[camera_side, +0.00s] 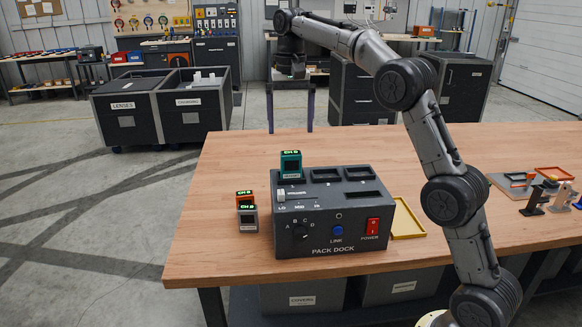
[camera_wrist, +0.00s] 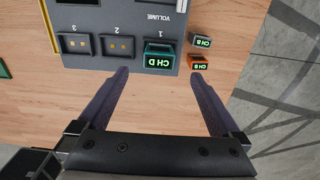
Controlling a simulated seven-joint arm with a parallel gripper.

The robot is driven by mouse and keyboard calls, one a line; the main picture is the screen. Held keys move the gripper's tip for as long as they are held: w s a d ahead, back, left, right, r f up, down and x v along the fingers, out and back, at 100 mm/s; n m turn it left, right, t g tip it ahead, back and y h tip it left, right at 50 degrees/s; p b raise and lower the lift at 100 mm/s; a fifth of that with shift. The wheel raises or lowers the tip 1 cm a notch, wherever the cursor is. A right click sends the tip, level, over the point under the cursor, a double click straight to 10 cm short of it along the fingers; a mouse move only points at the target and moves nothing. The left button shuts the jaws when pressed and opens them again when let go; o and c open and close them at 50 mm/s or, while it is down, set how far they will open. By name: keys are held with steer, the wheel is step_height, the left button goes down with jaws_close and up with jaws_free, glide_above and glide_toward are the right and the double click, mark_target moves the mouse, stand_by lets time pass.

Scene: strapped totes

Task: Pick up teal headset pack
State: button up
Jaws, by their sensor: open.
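The teal headset pack (camera_side: 291,165) stands upright in the back left slot of the grey pack dock (camera_side: 330,240), with a lit green label on top. In the wrist view the teal pack (camera_wrist: 159,58) reads CH D and sits in slot 1 of the dock (camera_wrist: 130,18). My gripper (camera_side: 292,72) is high above the table and well clear of the pack. In the wrist view my gripper (camera_wrist: 158,75) is open and empty, its fingers framing the pack to left and right in the picture.
An orange pack (camera_side: 245,197) and a grey pack (camera_side: 248,218) stand on the table just left of the dock. Slots 2 (camera_wrist: 117,46) and 3 (camera_wrist: 77,45) look empty. A yellow frame (camera_side: 408,222) lies right of the dock. The table's left part is clear.

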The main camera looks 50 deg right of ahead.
mark_target(291, 153)
step_height(291, 153, down, 5)
steer(key=shift+f, duration=0.15)
steer(key=shift+w+d+f, duration=0.1)
steer(key=shift+d+f, duration=0.05)
steer(key=shift+f, duration=1.2)
steer(key=shift+w+d+f, duration=0.1)
steer(key=shift+f, duration=1.2)
steer(key=shift+c, duration=0.3)
jaws_close()
steer(key=shift+r, duration=0.15)
